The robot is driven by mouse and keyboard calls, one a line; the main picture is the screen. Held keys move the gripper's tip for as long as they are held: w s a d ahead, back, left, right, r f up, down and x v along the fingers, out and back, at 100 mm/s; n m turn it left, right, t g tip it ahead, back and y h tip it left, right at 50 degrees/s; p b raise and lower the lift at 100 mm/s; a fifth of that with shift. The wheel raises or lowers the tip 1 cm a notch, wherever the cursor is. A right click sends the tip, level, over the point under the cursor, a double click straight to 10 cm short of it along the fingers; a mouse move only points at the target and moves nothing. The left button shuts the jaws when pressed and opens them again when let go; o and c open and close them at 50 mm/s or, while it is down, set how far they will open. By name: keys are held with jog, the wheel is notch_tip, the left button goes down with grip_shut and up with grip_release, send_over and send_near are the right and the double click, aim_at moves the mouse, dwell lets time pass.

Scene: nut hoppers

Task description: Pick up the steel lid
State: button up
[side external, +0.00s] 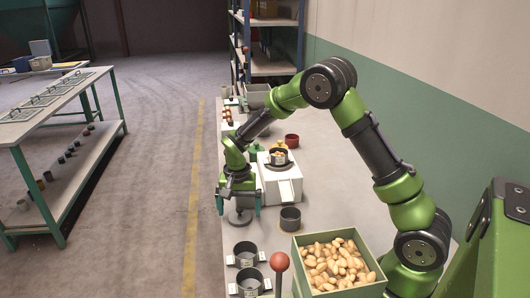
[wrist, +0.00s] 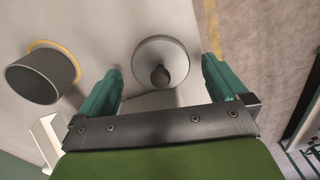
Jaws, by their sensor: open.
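The steel lid (wrist: 160,54) is a grey disc with a dark round knob in its middle, lying on the bench top. In the wrist view it sits between and just beyond my open fingers. My gripper (wrist: 160,84) has two teal fingers spread wide, with nothing between them. In the side external view my gripper (side external: 238,206) hangs pointing down at the bench's left edge. The lid (side external: 238,217) shows there below and between the fingers. The exact height gap between fingers and lid is hard to tell.
A dark cup (side external: 290,218) on a tan ring stands right of the lid. Two more dark cups (side external: 246,254) stand in front, near a red ball on a post (side external: 280,262). A green box (side external: 336,264) of nuts is at front right. A white machine (side external: 282,183) stands behind.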

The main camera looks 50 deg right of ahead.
jog(key=shift+f, duration=0.75)
jog(key=c, duration=1)
jog(key=shift+r, duration=0.15)
